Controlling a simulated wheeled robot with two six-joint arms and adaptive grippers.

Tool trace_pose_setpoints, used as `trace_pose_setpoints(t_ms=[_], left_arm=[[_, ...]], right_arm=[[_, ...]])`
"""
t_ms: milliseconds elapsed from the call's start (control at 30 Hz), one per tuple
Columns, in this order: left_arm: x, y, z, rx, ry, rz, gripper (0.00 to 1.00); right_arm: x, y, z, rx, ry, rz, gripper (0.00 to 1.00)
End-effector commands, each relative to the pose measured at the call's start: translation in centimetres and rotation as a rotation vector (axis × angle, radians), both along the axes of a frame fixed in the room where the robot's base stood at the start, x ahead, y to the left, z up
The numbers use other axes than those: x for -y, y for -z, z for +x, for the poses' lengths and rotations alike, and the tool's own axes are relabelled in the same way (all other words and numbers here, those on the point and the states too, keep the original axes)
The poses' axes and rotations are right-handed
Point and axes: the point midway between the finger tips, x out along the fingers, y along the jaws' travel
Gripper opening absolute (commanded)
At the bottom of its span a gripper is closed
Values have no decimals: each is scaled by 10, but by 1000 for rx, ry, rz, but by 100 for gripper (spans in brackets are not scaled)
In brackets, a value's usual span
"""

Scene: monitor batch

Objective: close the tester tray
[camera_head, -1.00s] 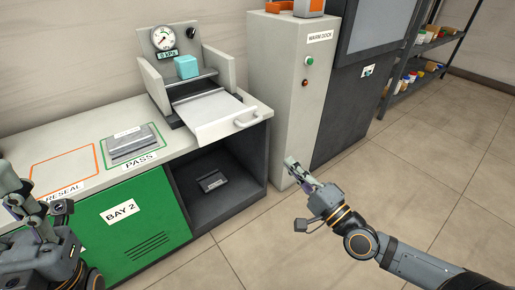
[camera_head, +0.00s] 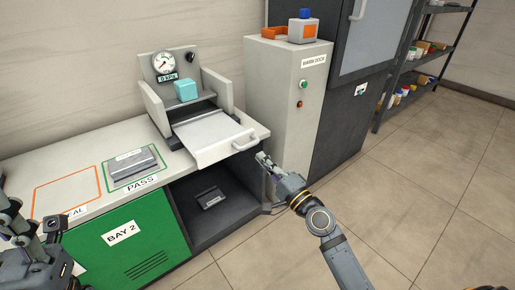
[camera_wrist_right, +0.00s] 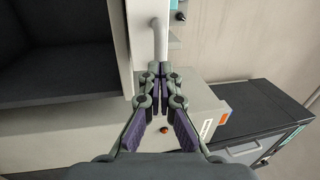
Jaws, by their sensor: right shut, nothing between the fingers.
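The tester (camera_head: 177,72) stands on the counter with a round gauge and a teal block (camera_head: 186,91) inside it. Its pale tester tray (camera_head: 207,138) is slid out toward the counter's front edge, with a bar handle (camera_head: 246,143) at its front. My right gripper (camera_head: 262,157) is shut and empty, just right of and below the handle. In the right wrist view, its fingertips (camera_wrist_right: 156,70) are close to the lower end of the handle (camera_wrist_right: 160,38); I cannot tell whether they touch. My left gripper (camera_head: 28,222) is at the left edge, its finger gap unclear.
A grey sealed device (camera_head: 132,162) lies on the green PASS outline, beside an orange outline (camera_head: 65,190). Below is an open shelf with a dark device (camera_head: 209,198). The warm dock cabinet (camera_head: 285,90) stands right of the counter. The floor at right is clear.

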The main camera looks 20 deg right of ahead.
Motion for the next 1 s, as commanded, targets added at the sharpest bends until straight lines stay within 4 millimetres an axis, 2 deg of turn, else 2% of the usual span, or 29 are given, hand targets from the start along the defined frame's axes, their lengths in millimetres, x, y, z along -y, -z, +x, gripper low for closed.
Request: trace_pose_setpoints(t_ms=[100, 233, 700, 767, 1000], left_arm=[[0, -3, 0, 2, 3, 0, 40], [0, -3, 0, 0, 5, 2, 40], [0, -1, 1, -5, 5, 4, 40], [0, 0, 1, -5, 5, 4, 40], [1, 13, 2, -7, -1, 6, 40]], right_arm=[[-6, -4, 17, 2, 0, 2, 0], [-10, -6, 27, 2, 0, 1, 0], [-12, -6, 35, 2, 1, 0, 0], [-15, -5, 44, 2, 3, 1, 0], [-37, -3, 105, 4, 2, 2, 0]])
